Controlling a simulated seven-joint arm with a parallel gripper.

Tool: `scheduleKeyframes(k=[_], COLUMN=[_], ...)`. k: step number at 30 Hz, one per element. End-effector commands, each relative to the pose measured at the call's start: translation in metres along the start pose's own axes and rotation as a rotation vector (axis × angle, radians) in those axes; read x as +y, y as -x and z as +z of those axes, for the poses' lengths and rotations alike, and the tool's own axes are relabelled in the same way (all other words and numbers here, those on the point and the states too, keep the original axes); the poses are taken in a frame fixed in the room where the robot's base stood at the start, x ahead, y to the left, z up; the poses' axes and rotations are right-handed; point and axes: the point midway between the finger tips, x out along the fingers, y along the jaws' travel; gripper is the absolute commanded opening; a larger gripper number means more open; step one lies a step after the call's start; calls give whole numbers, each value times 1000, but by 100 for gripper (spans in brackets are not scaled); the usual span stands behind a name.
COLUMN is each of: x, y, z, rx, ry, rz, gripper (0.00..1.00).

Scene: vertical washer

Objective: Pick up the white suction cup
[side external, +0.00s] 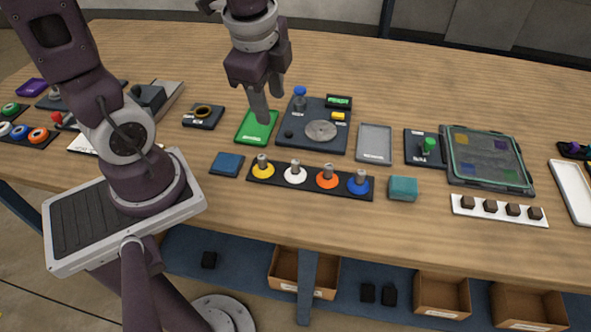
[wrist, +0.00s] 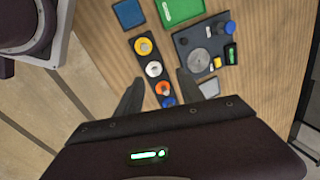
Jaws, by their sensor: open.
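The white suction cup (side external: 295,174) stands on a dark strip (side external: 312,188) near the table's front edge, between the yellow cup (side external: 262,168) and the orange cup (side external: 327,178). It has a white base and a grey metal top. It also shows in the wrist view (wrist: 153,69), beyond my fingertips. A blue cup (side external: 358,184) stands at the strip's right end. My gripper (side external: 268,105) is open and empty. In the side view it appears above the green tray, behind the strip. In the wrist view the two fingers (wrist: 159,92) are spread apart.
Behind the strip lie a green tray (side external: 247,137) and a dark board with a round metal disc (side external: 321,131). A blue square (side external: 227,164) lies left of the strip and a teal block (side external: 403,189) right of it. Bare wood lies in front.

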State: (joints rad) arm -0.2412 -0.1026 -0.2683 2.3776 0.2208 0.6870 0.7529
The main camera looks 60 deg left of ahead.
Motion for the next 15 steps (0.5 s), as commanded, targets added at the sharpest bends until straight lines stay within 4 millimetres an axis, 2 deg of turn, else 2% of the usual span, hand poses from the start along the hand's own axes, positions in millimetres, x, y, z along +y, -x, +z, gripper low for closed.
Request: scheduleKeyframes(k=[1,3,6,10,15], x=[-4,-5,-2,2,8], y=[-26,-56,-86,-104,-124], z=[-6,-14,-25,-32,-35], rx=[-16,3,63,114,119], ry=[-169,-406,-644,-782,-800], rz=[64,132,198,229,233], gripper=[45,45,45,45,45])
